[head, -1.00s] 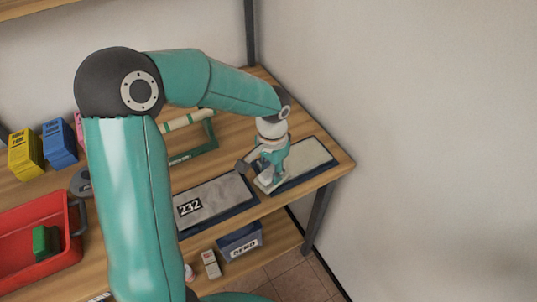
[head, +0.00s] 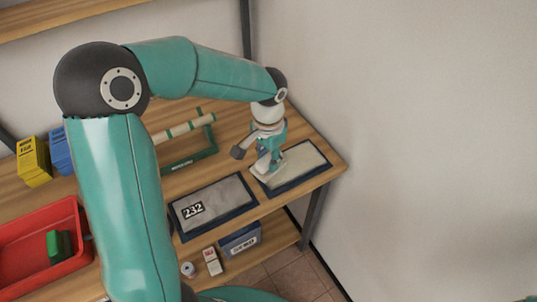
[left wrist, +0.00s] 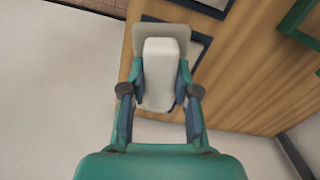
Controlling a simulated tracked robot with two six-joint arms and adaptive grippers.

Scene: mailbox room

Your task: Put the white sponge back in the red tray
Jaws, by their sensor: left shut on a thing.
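The white sponge (left wrist: 160,72) is between the fingers of my left gripper (left wrist: 160,95) in the left wrist view. In the head view my left gripper (head: 266,170) points down at the left part of the right-hand dark-framed pad (head: 305,162). The gripper is shut on the sponge, which is mostly hidden there; I cannot tell whether it touches the pad. The red tray (head: 74,208) is at the far left of the wooden bench, with a green block (head: 56,246) inside. My arm hides the area just right of the tray. My right gripper is not in view.
A grey pad (head: 225,197) marked 232 lies left of the gripper. A green frame with a pale roller (head: 182,130) stands behind it. Yellow (head: 33,162) and blue (head: 61,152) holders stand behind the tray. A blue box (head: 240,240) is on the lower shelf.

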